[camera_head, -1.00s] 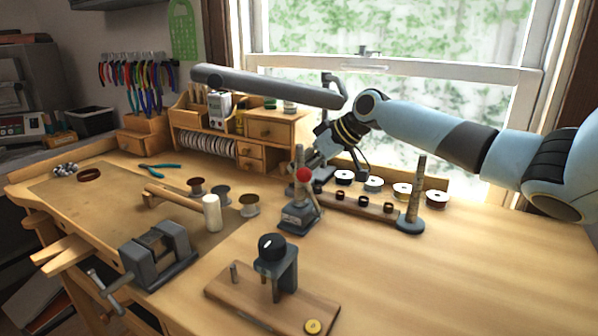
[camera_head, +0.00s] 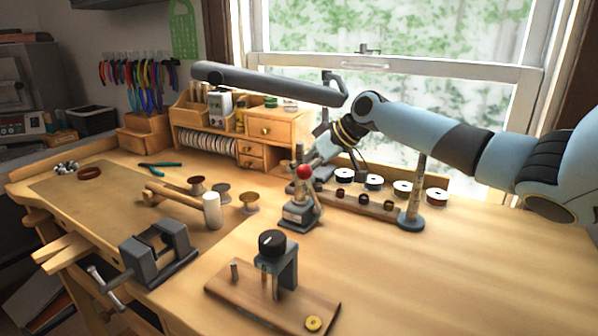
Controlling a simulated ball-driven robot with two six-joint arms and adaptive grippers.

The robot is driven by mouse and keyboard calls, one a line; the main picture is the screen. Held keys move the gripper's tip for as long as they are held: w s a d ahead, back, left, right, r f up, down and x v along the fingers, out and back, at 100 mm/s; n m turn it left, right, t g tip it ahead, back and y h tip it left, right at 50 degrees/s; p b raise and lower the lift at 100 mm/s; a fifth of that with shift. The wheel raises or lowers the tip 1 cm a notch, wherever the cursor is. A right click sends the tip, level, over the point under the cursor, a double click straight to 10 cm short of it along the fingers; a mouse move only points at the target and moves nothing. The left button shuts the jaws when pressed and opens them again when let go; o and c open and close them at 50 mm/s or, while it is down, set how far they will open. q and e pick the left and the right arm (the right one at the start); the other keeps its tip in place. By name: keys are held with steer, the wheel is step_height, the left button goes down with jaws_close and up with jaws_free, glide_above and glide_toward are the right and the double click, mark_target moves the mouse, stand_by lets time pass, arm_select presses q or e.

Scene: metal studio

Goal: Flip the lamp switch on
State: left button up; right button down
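The lamp (camera_head: 266,85) has a long dark grey bar head that reaches left over the back of the bench. Its jointed stem (camera_head: 327,82) stands behind my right arm, and its lower part is mostly hidden. I cannot make out the switch. My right gripper (camera_head: 312,166) points down and left near the lamp's foot, behind the small press with the red knob. The press partly covers its fingertips, so I cannot tell whether it is open or touching anything. My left gripper is not in view.
The press (camera_head: 298,215) stands in front of my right gripper. A wooden spool rack (camera_head: 355,207) with a post (camera_head: 411,221) lies to its right. A drawer organizer (camera_head: 280,130) stands behind left, a vise (camera_head: 158,255) front left. The bench's right side is clear.

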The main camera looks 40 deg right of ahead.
steer(key=shift+d+f, duration=0.1)
steer(key=shift+d, duration=0.4)
steer(key=shift+s+d, duration=0.1)
steer(key=shift+d, duration=0.05)
steer(key=v, duration=0.6)
steer(key=shift+s+r, duration=0.1)
steer(key=shift+r, duration=0.15)
steer(key=shift+s+r, duration=0.2)
steer(key=shift+r, duration=0.15)
